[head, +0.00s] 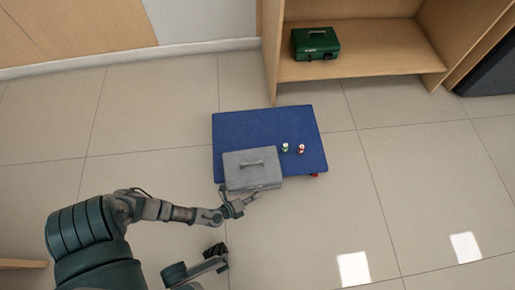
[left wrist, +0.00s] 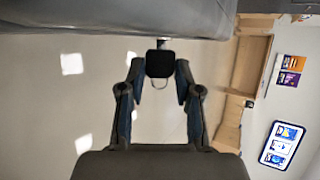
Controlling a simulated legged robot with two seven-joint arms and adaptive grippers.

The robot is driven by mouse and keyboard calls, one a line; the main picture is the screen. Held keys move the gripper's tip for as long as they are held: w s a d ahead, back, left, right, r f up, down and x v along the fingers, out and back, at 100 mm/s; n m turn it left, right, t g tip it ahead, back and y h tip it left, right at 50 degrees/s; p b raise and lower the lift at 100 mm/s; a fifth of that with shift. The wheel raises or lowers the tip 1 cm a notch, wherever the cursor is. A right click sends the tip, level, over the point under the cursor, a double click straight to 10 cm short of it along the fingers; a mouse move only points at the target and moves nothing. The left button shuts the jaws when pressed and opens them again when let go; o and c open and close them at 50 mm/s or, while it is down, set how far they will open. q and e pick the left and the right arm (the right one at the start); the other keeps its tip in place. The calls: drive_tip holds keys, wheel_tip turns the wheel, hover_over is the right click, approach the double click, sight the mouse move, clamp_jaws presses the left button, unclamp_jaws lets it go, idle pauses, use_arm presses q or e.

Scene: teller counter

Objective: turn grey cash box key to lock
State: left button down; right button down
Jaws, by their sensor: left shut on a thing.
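The grey cash box (head: 252,172) sits lid shut, with its handle on top, at the front left part of a blue platform. Its side fills the upper left of the left wrist view (left wrist: 110,16). My left gripper (head: 238,207) is at the near side of the box, low by its front face.
The blue platform (head: 258,131) stands on the tiled floor. Two small items, one green and white (head: 285,147) and one red and white (head: 301,149), stand right of the box. A green cash box (head: 316,44) sits on a wooden shelf (head: 365,65) behind.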

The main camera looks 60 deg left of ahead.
use_arm(q)
drive_tip(key=t, duration=0.2)
drive_tip(key=f+n+t, duration=0.1)
drive_tip(key=t, duration=0.1)
drive_tip(key=shift+s+a, duration=0.2)
drive_tip(key=shift+a, duration=0.05)
drive_tip(key=shift+t, duration=0.4)
drive_tip(key=shift+a+f, duration=0.1)
drive_tip(key=c, duration=0.9)
unclamp_jaws()
drive_tip(key=shift+o, duration=0.5)
drive_tip(key=shift+n, duration=0.3)
